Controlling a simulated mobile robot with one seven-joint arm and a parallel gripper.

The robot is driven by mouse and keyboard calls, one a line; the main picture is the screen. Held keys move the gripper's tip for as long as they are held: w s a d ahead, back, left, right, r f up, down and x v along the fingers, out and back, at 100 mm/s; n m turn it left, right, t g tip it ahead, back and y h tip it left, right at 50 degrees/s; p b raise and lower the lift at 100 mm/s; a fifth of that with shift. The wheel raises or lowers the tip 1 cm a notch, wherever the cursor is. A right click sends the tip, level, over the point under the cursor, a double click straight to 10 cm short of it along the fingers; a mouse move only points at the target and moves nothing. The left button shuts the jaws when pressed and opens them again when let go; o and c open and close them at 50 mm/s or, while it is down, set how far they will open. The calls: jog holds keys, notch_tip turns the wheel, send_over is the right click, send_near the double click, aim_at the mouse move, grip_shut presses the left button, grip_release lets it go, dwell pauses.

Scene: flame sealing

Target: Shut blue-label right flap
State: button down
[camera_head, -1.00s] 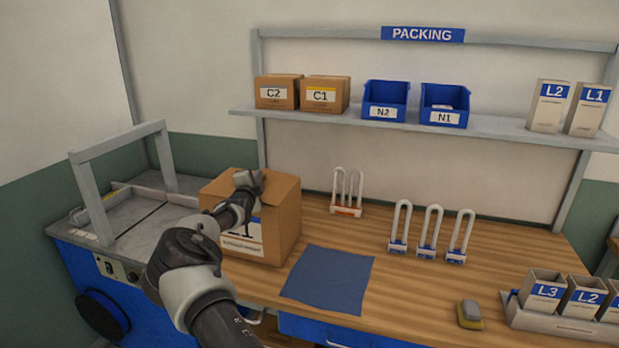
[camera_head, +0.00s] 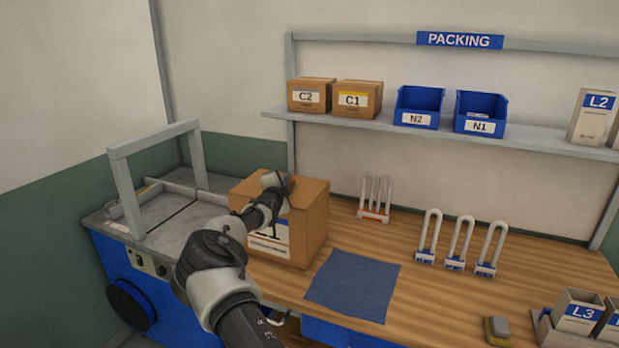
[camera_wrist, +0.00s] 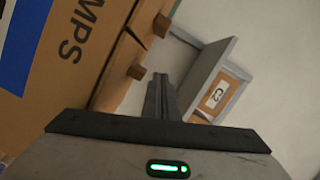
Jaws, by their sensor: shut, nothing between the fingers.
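The cardboard box (camera_head: 312,228) stands on the wooden bench beside the sealing machine. Its front carries a white label with blue (camera_head: 270,240), partly hidden by my arm. In the wrist view the box (camera_wrist: 88,55) fills the left side, with part of the blue area (camera_wrist: 22,40) and the letters "MPS". My gripper (camera_head: 277,181) is over the box top, shut and empty; its fingers also show in the wrist view (camera_wrist: 160,82). The right part of the box top (camera_head: 308,191) looks level. My gripper hides part of the top, and I cannot tell each flap's state or whether I touch one.
The sealing machine (camera_head: 165,222) with its grey frame is left of the box. A blue mat (camera_head: 352,285) lies right of the box. White looped racks (camera_head: 458,245) stand farther right. The shelf (camera_head: 545,137) with boxes and blue bins runs above the bench.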

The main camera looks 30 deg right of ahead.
jog(key=r+p, duration=0.2)
jog(key=r, duration=0.2)
jog(key=shift+a+r, duration=0.15)
jog(key=shift+a, duration=0.05)
jog(key=shift+s+a+f+b, duration=0.35)
jog(key=shift+s+a+b, duration=0.15)
jog(key=shift+s+a, duration=0.2)
jog(key=s+a+r, duration=0.2)
jog(key=s+a, duration=0.3)
jog(key=a, duration=0.1)
jog(key=s+d+r+m+g, duration=0.2)
jog(key=s+d+m, duration=0.1)
jog(key=s+m, duration=0.5)
jog(key=s+d+r+m+g, duration=0.25)
jog(key=s+m, duration=0.35)
jog(key=m, duration=0.4)
jog(key=s+d+r+m+g, duration=0.2)
jog(key=s+d+m+g, duration=0.1)
jog(key=s+m, duration=0.5)
jog(key=s+a+r+m+y, duration=0.1)
jog(key=s+a+m+y, duration=0.9)
jog(key=s+a+m, duration=1.4)
jog(key=s+a, duration=0.5)
jog(key=shift+y+b, duration=0.3)
jog(key=shift+b, duration=0.1)
